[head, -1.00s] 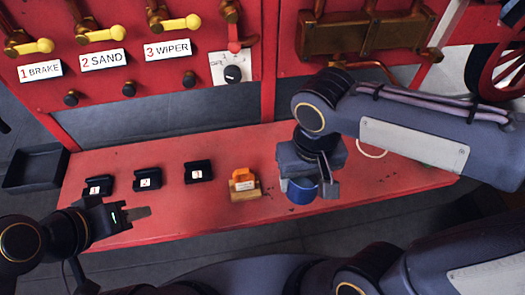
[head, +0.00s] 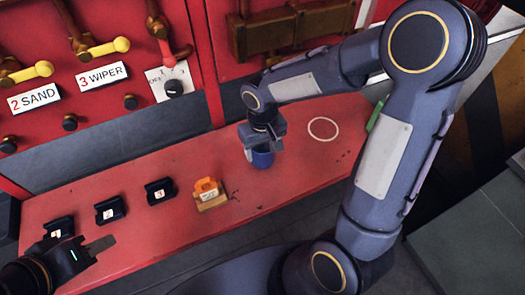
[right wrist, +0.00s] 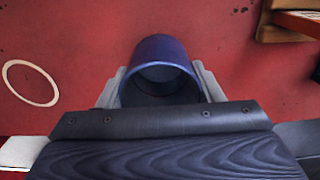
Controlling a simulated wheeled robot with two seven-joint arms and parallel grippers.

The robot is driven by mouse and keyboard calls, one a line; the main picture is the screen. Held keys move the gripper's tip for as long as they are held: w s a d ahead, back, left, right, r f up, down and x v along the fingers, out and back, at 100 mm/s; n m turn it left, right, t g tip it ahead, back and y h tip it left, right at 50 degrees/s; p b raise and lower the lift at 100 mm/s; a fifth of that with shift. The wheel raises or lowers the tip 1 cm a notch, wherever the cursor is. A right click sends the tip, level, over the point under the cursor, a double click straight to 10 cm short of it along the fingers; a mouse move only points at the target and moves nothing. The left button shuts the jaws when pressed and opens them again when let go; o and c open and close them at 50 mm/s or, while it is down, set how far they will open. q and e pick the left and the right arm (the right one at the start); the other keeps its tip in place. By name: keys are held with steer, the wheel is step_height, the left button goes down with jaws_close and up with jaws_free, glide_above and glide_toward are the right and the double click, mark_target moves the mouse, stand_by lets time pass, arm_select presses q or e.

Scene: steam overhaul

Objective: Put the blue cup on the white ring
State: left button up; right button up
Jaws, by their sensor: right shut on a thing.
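The blue cup (head: 262,159) is between the fingers of my right gripper (head: 263,150), over the red bench. The right wrist view shows the cup (right wrist: 160,62) from above, its mouth open and a finger on each side. I cannot tell whether its base touches the bench. The white ring (head: 323,118) is a thin flat circle on the bench, to the right of the cup and apart from it. In the right wrist view the ring (right wrist: 25,62) lies at the left, uncovered. My left gripper (head: 98,246) is at the lower left, seen edge-on, beside the bench's front.
An orange-topped wooden block (head: 209,195) stands left of the cup. Several black numbered holders (head: 160,190) line the bench (head: 215,150) farther left. A red panel with yellow-handled levers (head: 108,47) rises behind. The bench between cup and ring looks clear.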

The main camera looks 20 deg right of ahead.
steer(key=shift+f, duration=1)
steer(key=shift+f, duration=0.2)
steer(key=o, duration=1)
steer(key=shift+o, duration=0.2)
steer(key=shift+r, duration=0.1)
